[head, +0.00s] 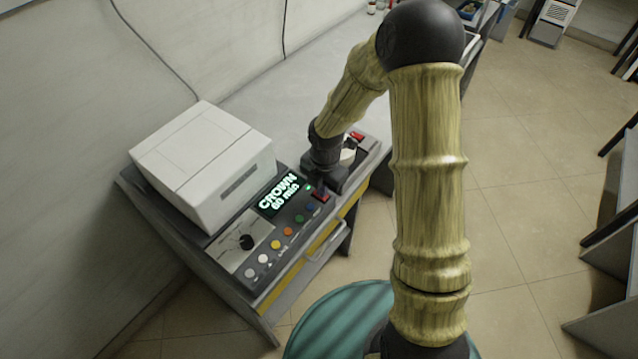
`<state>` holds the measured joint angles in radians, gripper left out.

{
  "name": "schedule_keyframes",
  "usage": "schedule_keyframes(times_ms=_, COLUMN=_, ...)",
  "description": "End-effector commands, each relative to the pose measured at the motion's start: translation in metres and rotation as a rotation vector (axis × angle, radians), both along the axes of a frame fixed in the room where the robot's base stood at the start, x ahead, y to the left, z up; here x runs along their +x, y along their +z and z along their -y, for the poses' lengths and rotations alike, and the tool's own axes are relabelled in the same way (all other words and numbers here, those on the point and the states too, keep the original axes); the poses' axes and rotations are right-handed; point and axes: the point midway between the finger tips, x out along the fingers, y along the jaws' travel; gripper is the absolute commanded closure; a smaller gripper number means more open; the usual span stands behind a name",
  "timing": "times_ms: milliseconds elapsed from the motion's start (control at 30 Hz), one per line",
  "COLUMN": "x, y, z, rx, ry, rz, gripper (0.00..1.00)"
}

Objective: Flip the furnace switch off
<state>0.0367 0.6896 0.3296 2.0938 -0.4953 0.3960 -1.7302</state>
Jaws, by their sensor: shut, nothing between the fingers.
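The furnace (200,160) is a white box at the left of the bench. Its control panel (283,262) has a lit green display (279,195) reading "CROWN 60 min", a dial and a row of coloured buttons. A red switch (325,198) sits at the panel's right end. A second red switch (357,136) shows farther back, beyond my gripper. My gripper (319,187) is shut and empty, pointing down just over or against the nearer red switch. I cannot tell whether it touches. The gripper partly hides that switch, and its position is unclear.
The grey bench (290,90) runs along the wall and is clear behind the furnace. A drawer handle (325,242) juts from its yellow front. A round teal stool or seat (345,318) stands in front.

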Motion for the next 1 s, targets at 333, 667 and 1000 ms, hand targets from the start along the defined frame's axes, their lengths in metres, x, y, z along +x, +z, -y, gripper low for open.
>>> schedule_keyframes(times_ms=333, x=-0.006, y=-0.005, z=0.004, rx=-0.007, ry=-0.002, rz=-0.02, gripper=1.0)
schedule_keyframes(times_ms=667, x=-0.005, y=0.024, z=0.002, rx=-0.005, ry=0.001, rz=-0.011, gripper=1.0)
schedule_keyframes(times_ms=1000, x=-0.004, y=0.072, z=0.003, rx=-0.002, ry=0.0, rz=0.002, gripper=1.0)
